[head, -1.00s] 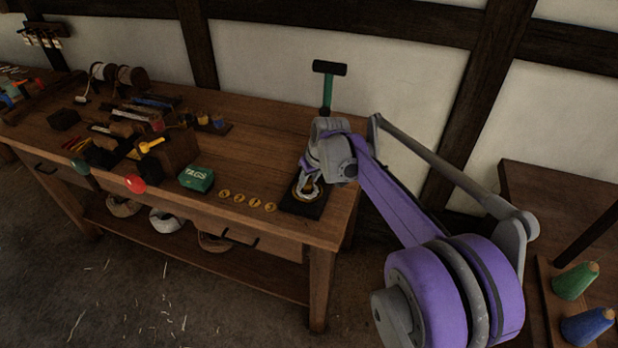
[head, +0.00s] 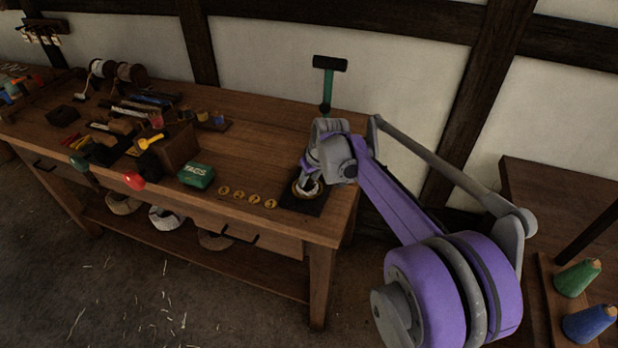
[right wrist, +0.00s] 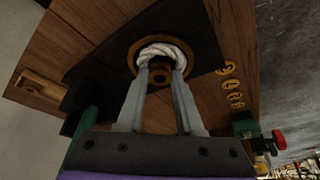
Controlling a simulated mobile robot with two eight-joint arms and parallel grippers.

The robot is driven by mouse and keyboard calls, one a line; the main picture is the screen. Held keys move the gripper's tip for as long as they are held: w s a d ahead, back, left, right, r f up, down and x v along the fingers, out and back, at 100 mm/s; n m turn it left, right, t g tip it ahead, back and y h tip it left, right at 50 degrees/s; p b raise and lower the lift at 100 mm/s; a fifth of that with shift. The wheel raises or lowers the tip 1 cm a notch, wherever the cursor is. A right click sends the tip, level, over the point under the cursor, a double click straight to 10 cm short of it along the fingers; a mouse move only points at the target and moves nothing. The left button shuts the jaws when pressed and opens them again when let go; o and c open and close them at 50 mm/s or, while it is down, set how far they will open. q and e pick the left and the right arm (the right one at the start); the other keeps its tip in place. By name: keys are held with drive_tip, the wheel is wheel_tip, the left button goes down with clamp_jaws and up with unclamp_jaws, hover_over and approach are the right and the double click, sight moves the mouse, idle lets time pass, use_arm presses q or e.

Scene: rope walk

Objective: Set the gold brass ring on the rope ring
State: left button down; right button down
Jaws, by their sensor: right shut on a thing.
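In the right wrist view, my right gripper (right wrist: 160,74) has its fingertips close on either side of a small brass piece with a dark hole, which looks like the gold brass ring (right wrist: 160,76). The white twisted rope ring (right wrist: 162,49) shows right at the fingertips, its near side hidden. A wider gold rim (right wrist: 133,49) circles the rope ring on a dark square board (right wrist: 105,68). In the head view, my right gripper (head: 309,184) points down over this board (head: 303,205), at the bench's right end. Exact contact is hard to see. My left gripper is out of view.
A green TAGS box (head: 196,175) and a row of gold discs (head: 247,197) lie left of the board. A green-handled mallet (head: 327,83) stands behind it. Wooden blocks and tools crowd the bench's left half. The bench (head: 260,150) is bare behind the discs.

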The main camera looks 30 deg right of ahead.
drive_tip(key=shift+c, duration=2.4)
unclamp_jaws()
drive_tip(key=v, duration=1)
drive_tip(key=shift+r+p, duration=0.4)
drive_tip(key=shift+s+a, duration=0.15)
drive_tip(key=shift+s, duration=0.05)
